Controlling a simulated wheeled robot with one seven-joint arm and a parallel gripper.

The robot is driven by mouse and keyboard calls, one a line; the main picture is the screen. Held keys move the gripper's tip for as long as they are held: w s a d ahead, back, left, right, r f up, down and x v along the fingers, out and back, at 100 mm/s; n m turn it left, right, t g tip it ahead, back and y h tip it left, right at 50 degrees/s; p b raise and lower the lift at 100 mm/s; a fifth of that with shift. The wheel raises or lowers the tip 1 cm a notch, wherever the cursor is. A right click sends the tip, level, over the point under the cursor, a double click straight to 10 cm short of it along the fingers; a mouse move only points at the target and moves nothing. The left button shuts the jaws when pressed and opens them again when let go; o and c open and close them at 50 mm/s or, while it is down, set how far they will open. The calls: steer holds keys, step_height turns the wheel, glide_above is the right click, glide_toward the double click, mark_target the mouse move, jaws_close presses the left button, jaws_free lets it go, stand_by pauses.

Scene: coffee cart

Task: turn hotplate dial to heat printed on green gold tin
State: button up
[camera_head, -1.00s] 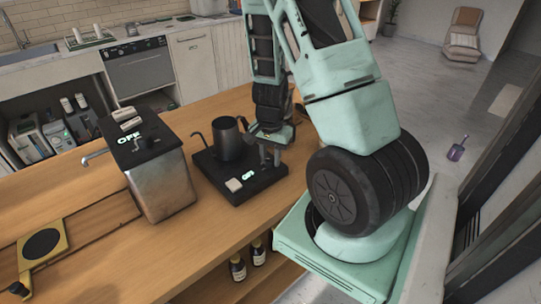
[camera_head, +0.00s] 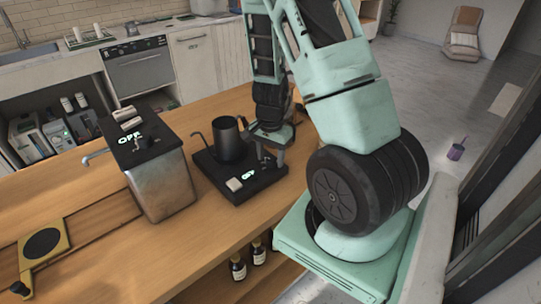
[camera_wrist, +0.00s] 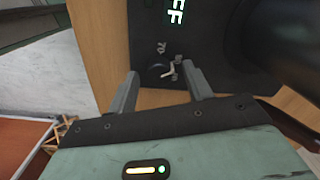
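The hotplate (camera_head: 218,179) is a black slab on the wooden counter with a lit green readout. Part of the readout shows as "FF" in the wrist view (camera_wrist: 175,12). The dial (camera_wrist: 160,70) is a small dark knob with a pale pointer, and a printed "70" sits beside it. My gripper (camera_wrist: 162,70) is open, its two grey fingers on either side of the dial; contact cannot be told. My gripper (camera_head: 270,158) is at the hotplate's right side in the head view. I cannot make out a green gold tin in either view.
A dark kettle (camera_head: 229,138) stands on the hotplate close beside my gripper. A metal box with a tap (camera_head: 163,185) and a lit readout stands to the left. A yellow stand (camera_head: 60,240) with a black disc is farther left. Bottles (camera_head: 238,269) sit on a shelf below.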

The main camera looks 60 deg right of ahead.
mark_target(270, 159)
steer(key=shift+r, duration=0.1)
step_height(270, 159, up, 17)
steer(key=p, duration=0.4)
steer(key=shift+r, duration=0.1)
stand_by(0.5)
steer(key=w+a+n+y+b, duration=0.15)
steer(key=a+n, duration=0.85)
steer(key=a, duration=1)
steer(key=s+a+r+n+b, duration=0.1)
steer(key=s+a+n, duration=1.2)
steer(key=a, duration=0.4)
steer(key=shift+s+r+n+h+b, duration=0.15)
steer(key=shift+r+n+h+b, duration=0.2)
steer(key=shift+n, duration=0.55)
steer(key=shift+f, duration=0.1)
